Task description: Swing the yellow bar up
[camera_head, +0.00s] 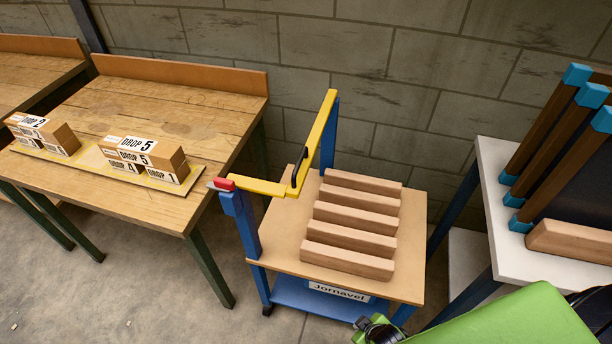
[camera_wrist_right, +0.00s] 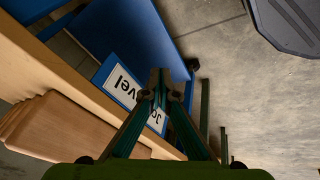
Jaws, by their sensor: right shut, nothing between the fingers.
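The yellow bar (camera_head: 315,140) sits on the blue cart in the head view. It spans between two blue posts at the cart's left side and back, with a bend or joint in the middle and a black handle (camera_head: 300,167) there. Its near-left end has a red piece (camera_head: 223,184) at the top of the front-left post (camera_head: 240,222). My right gripper (camera_wrist_right: 163,82) is shut and empty in the right wrist view, in front of the cart's name label. In the head view it shows at the bottom edge (camera_head: 372,329), well apart from the bar. My left gripper is out of view.
The cart's wooden top (camera_head: 285,240) carries several wooden blocks (camera_head: 355,205). A wooden table (camera_head: 170,110) with labelled blocks (camera_head: 145,155) stands left. A white table (camera_head: 500,240) with brown, blue-ended frames stands right. A block wall is behind. Floor between left table and cart is clear.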

